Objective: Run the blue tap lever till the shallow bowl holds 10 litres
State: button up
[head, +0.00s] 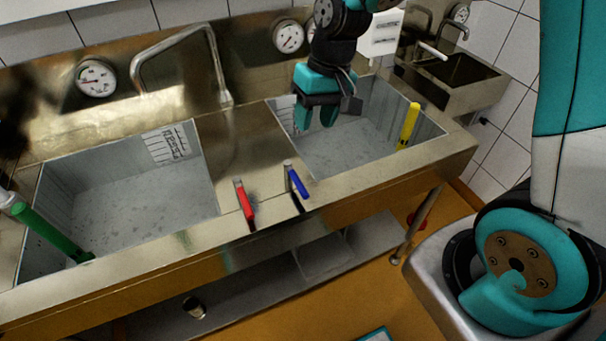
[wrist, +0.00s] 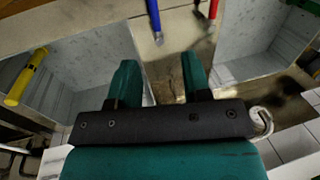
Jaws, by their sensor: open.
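The blue tap lever (head: 297,183) stands on the front ledge of the steel sink, beside a red lever (head: 245,203). In the wrist view the blue lever (wrist: 154,20) lies ahead of my fingers. My gripper (head: 316,118) is open and empty, over the back left part of the right bowl (head: 350,150), apart from the lever. My gripper's teal fingers also show in the wrist view (wrist: 158,68). The left bowl (head: 125,205) and the right bowl both have marked scale plates inside. I cannot tell which is the shallow one, or read a water level.
A bent spout (head: 180,40) ends near the divider between the bowls. A green handle (head: 50,232) stands in the left bowl and a yellow one (head: 409,125) in the right. Gauges (head: 95,78) sit on the back wall. A small basin (head: 455,75) is at the far right.

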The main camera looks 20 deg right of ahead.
jog(key=f, duration=0.1)
jog(key=p, duration=0.3)
send_near(301, 184)
jog(key=shift+m, duration=0.3)
jog(key=x, duration=0.9)
grip_shut()
